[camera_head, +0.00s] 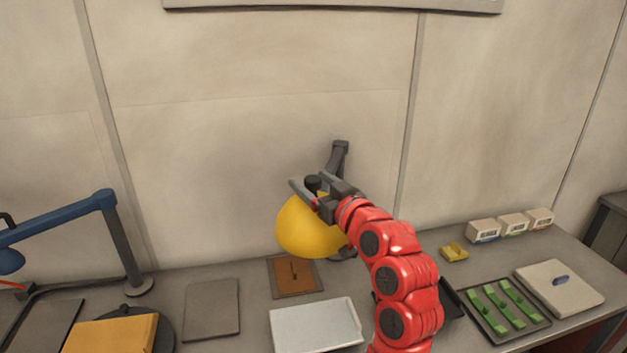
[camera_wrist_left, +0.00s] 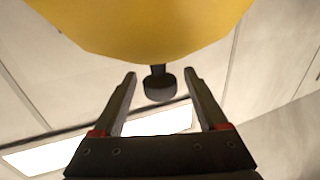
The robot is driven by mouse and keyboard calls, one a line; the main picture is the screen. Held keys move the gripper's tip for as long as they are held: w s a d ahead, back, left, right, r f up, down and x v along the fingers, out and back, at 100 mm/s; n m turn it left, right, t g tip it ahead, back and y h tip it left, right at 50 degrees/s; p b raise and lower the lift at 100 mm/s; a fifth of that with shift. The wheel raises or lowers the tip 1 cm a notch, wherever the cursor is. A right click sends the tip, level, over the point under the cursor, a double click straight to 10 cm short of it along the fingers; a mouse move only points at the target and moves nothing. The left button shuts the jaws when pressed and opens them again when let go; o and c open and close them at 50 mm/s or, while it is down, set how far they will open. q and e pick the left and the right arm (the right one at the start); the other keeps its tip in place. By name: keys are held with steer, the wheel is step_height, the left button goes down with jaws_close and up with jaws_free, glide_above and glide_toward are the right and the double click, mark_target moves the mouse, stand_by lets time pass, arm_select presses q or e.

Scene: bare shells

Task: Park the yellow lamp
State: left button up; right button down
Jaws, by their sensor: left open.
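The yellow lamp (camera_head: 300,232) has a rounded yellow shade and a dark grey arm (camera_head: 339,155) behind it, near the wall. The shade also fills the top of the left wrist view (camera_wrist_left: 145,25). A dark knob (camera_wrist_left: 158,88) on a short stem sticks out from the shade. My left gripper (camera_head: 308,182) is open at the top of the shade. In the left wrist view its fingers (camera_wrist_left: 160,75) stand on both sides of the knob, with gaps visible. My red arm hides part of the lamp's lower side. My right gripper is not in view.
A blue lamp (camera_head: 65,214) stands at the left. On the worktop are a brown pad (camera_head: 281,287), a grey plate (camera_head: 212,308), a pale tray (camera_head: 315,326), a tray with green strips (camera_head: 483,320) and small boxes (camera_head: 512,225). The wall is close behind.

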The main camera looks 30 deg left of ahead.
arm_select(q)
jaws_close()
stand_by(1.4)
